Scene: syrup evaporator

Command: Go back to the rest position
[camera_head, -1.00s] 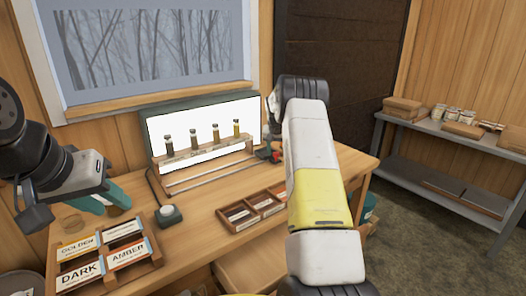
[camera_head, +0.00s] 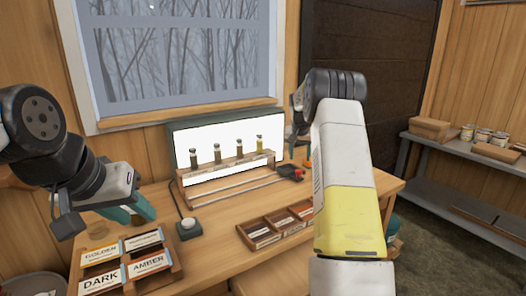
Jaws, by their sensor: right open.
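My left gripper (camera_head: 130,209) is at the left, above the table near the label rack, with its teal fingers pointing down to the right. Nothing shows held in it, but the gap between its fingers is unclear. My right arm rises at the right of the middle with its yellow and white link in front. My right gripper (camera_head: 292,134) is mostly hidden behind that arm, near the right end of the light panel. It is open.
Several sample vials (camera_head: 217,153) stand in a wooden rack before the lit panel (camera_head: 182,133). A label rack (camera_head: 170,268), a small device with a round button (camera_head: 188,229) and a wooden divided tray (camera_head: 262,240) are on the table (camera_head: 222,262). A grey shelf (camera_head: 440,184) stands at the right.

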